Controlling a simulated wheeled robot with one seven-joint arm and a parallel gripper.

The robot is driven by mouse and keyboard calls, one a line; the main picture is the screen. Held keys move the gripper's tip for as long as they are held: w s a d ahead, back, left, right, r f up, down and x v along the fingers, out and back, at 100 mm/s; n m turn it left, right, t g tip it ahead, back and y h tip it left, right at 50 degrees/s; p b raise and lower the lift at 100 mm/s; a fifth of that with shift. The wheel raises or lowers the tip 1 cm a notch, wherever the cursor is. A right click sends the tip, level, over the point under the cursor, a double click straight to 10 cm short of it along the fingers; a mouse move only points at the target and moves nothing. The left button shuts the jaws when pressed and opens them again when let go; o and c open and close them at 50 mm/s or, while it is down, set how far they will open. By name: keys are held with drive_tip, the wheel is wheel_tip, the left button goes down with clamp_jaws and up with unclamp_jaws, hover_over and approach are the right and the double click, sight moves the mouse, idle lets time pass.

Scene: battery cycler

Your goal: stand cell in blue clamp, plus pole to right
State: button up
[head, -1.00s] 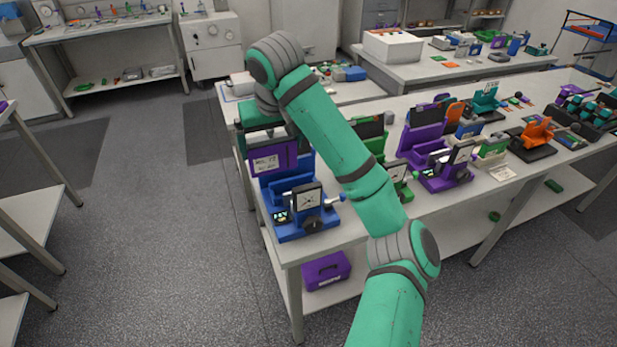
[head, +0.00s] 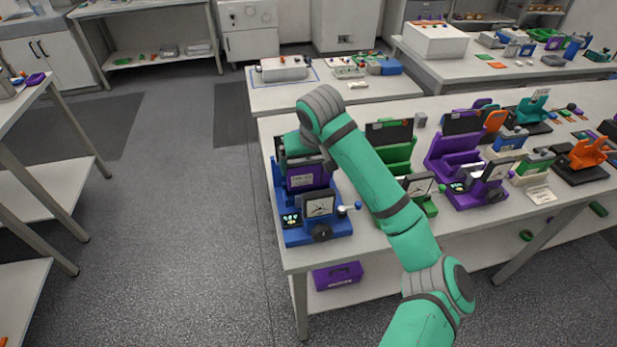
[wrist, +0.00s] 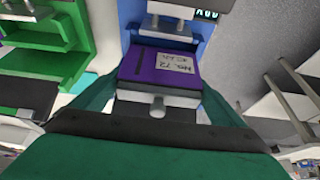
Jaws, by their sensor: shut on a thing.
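The cell is a purple block (head: 306,178) with a white handwritten label; it also shows in the wrist view (wrist: 140,68). My gripper (wrist: 158,96) is shut on it, one green finger at each side. In the head view the cell is upright at the blue clamp (head: 318,236), behind its dial gauge and in front of its back part. I cannot tell whether the cell touches the clamp's seat. In the wrist view the blue clamp (wrist: 165,30) lies just beyond the cell. I cannot make out which pole is plus.
A green clamp (head: 400,160) and a purple clamp (head: 455,165) stand to the right on the same bench. The bench edge is close on the left and front. A purple box (head: 337,275) sits on the shelf below.

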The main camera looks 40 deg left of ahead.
sight(309, 173)
wheel_tip(309, 173, down, 2)
drive_tip(key=shift+s, duration=0.1)
drive_tip(key=c, duration=0.4)
drive_tip(key=shift+f, duration=1.6)
drive_tip(key=shift+c, duration=0.2)
drive_tip(key=o, duration=1.7)
drive_tip(key=shift+d, duration=0.1)
drive_tip(key=shift+o, duration=0.2)
drive_tip(key=shift+f, duration=0.1)
drive_tip(key=shift+r, duration=0.4)
drive_tip(key=v, duration=1.1)
drive_tip(key=shift+r, duration=0.4)
